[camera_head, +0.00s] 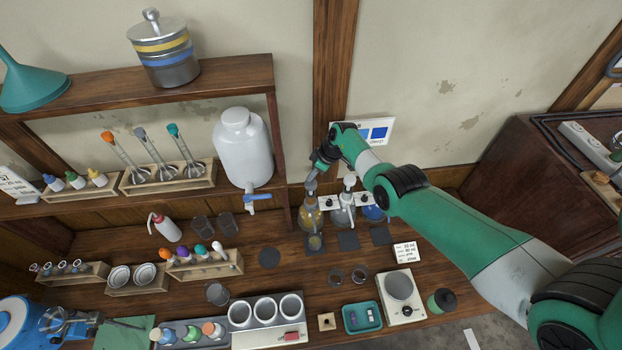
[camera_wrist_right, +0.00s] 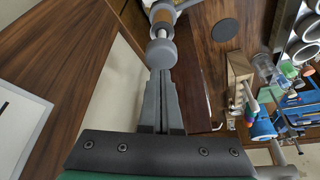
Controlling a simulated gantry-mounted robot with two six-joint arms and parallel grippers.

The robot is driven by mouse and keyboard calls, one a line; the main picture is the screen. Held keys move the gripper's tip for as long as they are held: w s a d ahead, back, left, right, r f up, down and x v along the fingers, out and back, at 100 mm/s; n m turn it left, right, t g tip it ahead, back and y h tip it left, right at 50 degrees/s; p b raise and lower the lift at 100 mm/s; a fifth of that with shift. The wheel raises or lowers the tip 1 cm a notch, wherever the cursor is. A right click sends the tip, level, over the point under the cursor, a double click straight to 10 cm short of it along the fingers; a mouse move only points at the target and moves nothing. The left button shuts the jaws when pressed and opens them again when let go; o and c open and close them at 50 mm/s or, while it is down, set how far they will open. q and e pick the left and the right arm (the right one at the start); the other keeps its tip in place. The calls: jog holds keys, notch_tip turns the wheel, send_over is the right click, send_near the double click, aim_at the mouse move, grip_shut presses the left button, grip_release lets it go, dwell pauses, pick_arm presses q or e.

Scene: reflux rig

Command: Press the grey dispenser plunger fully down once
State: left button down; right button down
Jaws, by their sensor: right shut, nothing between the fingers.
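The grey dispenser plunger (camera_wrist_right: 161,52) is a rounded grey knob on a pale rod above an amber bottle (camera_head: 311,218). In the head view the bottle stands at the left end of the dispenser row, and its knob is mostly hidden by my gripper. My right gripper (camera_wrist_right: 160,74) is shut and empty, its fingertips right at the knob in the wrist view. I cannot tell whether they touch it. In the head view the right gripper (camera_head: 313,172) is above the amber bottle. My left gripper is not in view.
A clear dispenser (camera_head: 343,215) and a blue one (camera_head: 373,213) stand close to the right of the amber bottle. A white carboy (camera_head: 243,150) with a blue tap is on the shelf to the left. A balance (camera_head: 400,295) and a teal tray (camera_head: 361,317) sit nearer the front.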

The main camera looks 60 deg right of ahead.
aim_at(312, 183)
dwell(0.4)
notch_tip(312, 183, up, 6)
jog(key=p, duration=0.5)
dwell(0.5)
